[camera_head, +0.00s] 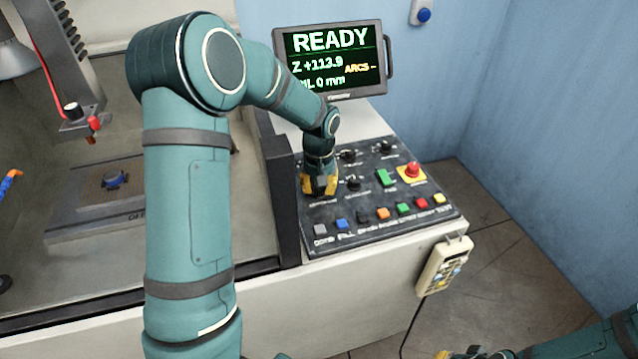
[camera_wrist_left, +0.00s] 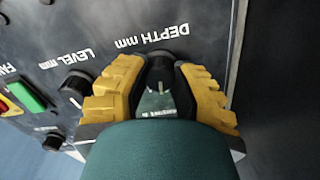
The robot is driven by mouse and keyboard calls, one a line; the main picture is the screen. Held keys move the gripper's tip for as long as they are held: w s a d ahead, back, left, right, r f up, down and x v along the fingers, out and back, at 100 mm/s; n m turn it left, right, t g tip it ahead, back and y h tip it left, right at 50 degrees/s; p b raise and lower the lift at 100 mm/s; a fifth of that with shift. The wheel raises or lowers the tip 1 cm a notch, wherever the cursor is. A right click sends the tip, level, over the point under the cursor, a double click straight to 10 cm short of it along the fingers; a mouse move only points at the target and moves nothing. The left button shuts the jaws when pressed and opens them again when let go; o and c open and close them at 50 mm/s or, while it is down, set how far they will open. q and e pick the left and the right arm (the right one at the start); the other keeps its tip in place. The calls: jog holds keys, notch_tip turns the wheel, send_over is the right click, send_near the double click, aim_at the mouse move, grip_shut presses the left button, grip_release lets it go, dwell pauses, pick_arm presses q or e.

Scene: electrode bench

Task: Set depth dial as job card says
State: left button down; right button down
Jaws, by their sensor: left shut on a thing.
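The depth dial (camera_wrist_left: 161,60) is a black knob beside the "DEPTH mm" lettering on the dark control panel (camera_head: 345,225). My left gripper (camera_head: 318,187) points down at the panel's left side, its yellow fingers shut on the depth dial, one on each side in the left wrist view. The fingers hide most of the dial, and its setting cannot be read. The monitor (camera_head: 332,60) shows READY, a Z value near +113, ARCS and a partly covered line ending "L 0 mm". No job card is seen. My right gripper (camera_head: 475,353) shows only in part at the bottom edge.
The level dial (camera_wrist_left: 76,84) sits close beside the depth dial. A green switch (camera_head: 386,178), a red emergency button (camera_head: 411,171) and a row of coloured buttons share the panel. A hand pendant (camera_head: 445,265) hangs at the front. The machine tank lies left, with a blue-marked workpiece (camera_head: 115,181).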

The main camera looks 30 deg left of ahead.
pick_arm(q)
jog(key=shift+m+p, duration=0.5)
jog(key=shift+m, duration=1.6)
jog(key=c, duration=0.7)
grip_release()
notch_tip(320, 180, up, 12)
